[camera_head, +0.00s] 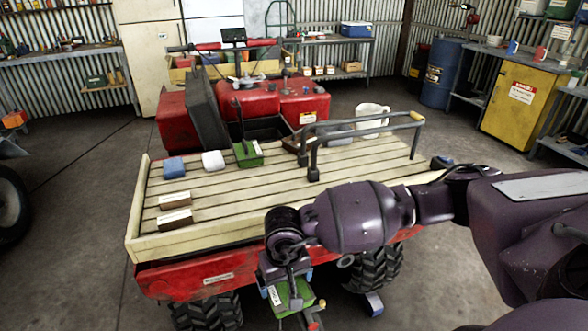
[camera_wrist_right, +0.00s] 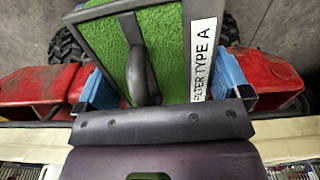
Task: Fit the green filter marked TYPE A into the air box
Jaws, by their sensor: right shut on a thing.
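The green filter (camera_head: 294,298) hangs in my right gripper (camera_head: 287,280), low in front of the quad's near end. In the right wrist view the filter (camera_wrist_right: 160,45) shows green pleated or rough faces, a dark frame, a dark loop handle and a white label reading TYPE A. The blue fingers of the right gripper (camera_wrist_right: 165,85) are shut on it from both sides. A dark opening (camera_head: 262,131) shows in the red quad beside its raised black seat (camera_head: 206,112); I cannot tell whether this is the air box. My left gripper is out of view.
The slatted deck (camera_head: 240,190) carries a blue block (camera_head: 174,167), a white block (camera_head: 213,161), two small boxes (camera_head: 174,199), a green item (camera_head: 248,154) and a white jug (camera_head: 371,121). A dark rail (camera_head: 365,137) stands across its right part. Open floor lies left.

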